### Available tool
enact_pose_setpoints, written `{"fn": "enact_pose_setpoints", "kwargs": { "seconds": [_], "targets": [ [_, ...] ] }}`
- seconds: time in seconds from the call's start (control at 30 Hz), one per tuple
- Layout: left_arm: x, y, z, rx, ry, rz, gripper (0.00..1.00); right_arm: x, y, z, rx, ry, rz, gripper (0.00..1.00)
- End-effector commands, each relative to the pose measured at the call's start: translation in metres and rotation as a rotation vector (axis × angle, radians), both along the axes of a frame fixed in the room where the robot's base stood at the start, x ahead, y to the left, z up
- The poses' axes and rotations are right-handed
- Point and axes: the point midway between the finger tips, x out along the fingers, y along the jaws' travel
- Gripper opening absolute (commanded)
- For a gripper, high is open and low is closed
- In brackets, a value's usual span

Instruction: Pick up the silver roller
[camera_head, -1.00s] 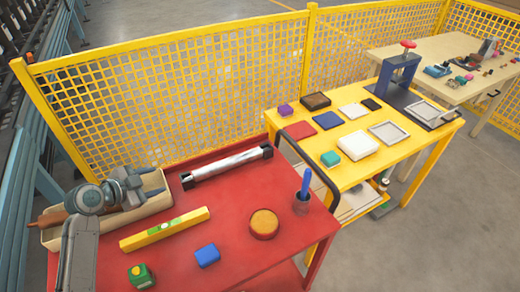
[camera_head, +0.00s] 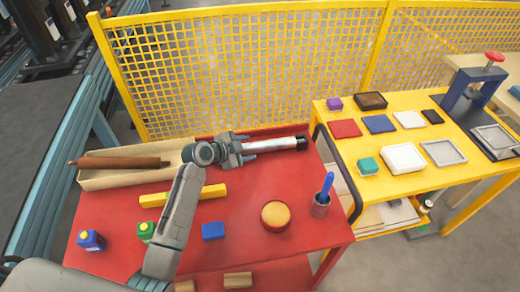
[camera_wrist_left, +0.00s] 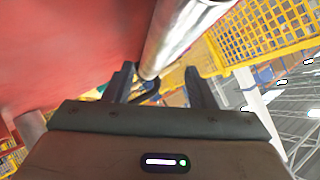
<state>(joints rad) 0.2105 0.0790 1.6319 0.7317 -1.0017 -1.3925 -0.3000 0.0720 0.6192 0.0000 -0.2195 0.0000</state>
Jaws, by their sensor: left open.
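The silver roller (camera_head: 270,146), a shiny cylinder with black ends, lies at the back of the red table (camera_head: 262,186). Its left part is hidden behind my left gripper (camera_head: 248,148). That gripper is open and reaches in from the left, at the roller's left part. In the left wrist view, the roller (camera_wrist_left: 180,35) runs down from the top edge to the gap between the two dark fingers of my left gripper (camera_wrist_left: 160,85). I cannot tell whether it is touching either finger. My right gripper is not in view.
A cream tray (camera_head: 95,183) holding a brown rolling pin (camera_head: 120,162) is at left. Yellow mesh fence (camera_head: 240,70) rises behind.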

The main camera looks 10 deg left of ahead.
Motion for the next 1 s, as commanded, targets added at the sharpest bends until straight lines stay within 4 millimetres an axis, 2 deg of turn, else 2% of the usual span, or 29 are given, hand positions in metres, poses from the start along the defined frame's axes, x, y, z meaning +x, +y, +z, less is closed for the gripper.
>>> {"fn": "enact_pose_setpoints", "kwargs": {
  "seconds": [0.3,0.6,0.67,0.87,0.9,1.0],
  "targets": [
    [0.029,-0.024,-0.024,-0.002,0.0,-0.001,0.51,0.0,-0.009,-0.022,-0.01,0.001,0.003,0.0],
    [0.033,-0.028,-0.025,0.0,0.0,0.0,0.51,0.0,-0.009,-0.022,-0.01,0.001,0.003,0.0],
    [0.033,-0.028,-0.025,0.0,0.0,0.0,0.43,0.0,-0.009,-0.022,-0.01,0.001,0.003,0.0],
    [0.033,-0.027,-0.025,0.0,0.0,0.0,0.03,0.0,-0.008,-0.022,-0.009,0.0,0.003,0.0],
    [0.034,-0.028,-0.023,-0.001,-0.004,0.001,0.0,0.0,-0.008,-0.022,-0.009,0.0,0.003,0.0],
    [0.034,-0.028,-0.023,-0.002,-0.002,0.0,0.0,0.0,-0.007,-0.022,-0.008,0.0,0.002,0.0]
  ]
}}
